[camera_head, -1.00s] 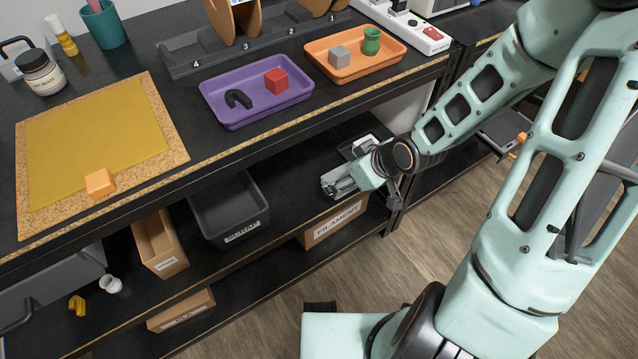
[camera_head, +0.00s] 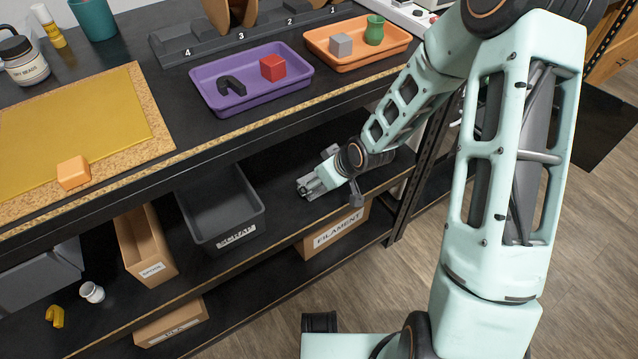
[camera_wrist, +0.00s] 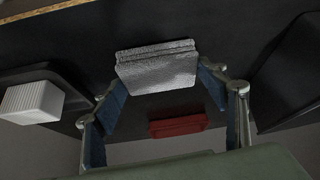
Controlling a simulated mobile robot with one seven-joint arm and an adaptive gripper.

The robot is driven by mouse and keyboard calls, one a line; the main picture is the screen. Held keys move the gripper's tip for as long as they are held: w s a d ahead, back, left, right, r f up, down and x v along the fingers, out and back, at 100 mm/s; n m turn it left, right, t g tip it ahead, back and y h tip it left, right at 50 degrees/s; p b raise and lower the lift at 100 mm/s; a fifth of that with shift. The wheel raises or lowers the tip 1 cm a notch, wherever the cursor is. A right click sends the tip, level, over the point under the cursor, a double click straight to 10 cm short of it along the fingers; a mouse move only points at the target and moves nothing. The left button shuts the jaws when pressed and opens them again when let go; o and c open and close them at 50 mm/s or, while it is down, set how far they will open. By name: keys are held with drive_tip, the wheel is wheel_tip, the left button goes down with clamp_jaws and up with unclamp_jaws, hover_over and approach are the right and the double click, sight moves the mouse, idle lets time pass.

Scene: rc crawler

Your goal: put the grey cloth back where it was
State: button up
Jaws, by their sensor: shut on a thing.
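The grey cloth (camera_wrist: 157,65) is a folded, textured bundle between my fingertips in the wrist view. My gripper (camera_wrist: 160,78) is shut on it, with one finger at each side. In the head view, my gripper (camera_head: 306,188) is above the middle shelf (camera_head: 285,208), right of the dark grey bin (camera_head: 222,212) and under the tabletop. The cloth cannot be made out clearly from the fingers there. I cannot tell whether the cloth touches the shelf.
A red block-like thing (camera_wrist: 178,125) lies beyond my fingers in the wrist view. A white ribbed box (camera_wrist: 32,103) is at the left. The FILAMENT box (camera_head: 335,230) is below the shelf edge. The purple tray (camera_head: 205,82) is on the tabletop above.

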drive_tip(key=shift+f, duration=0.35)
drive_tip(key=o, duration=0.5)
drive_tip(key=shift+f, duration=0.1)
drive_tip(key=o, duration=0.5)
drive_tip(key=p+v, duration=0.6)
drive_tip(key=v, duration=0.6)
drive_tip(key=shift+s+r, duration=0.1)
drive_tip(key=shift+r, duration=0.15)
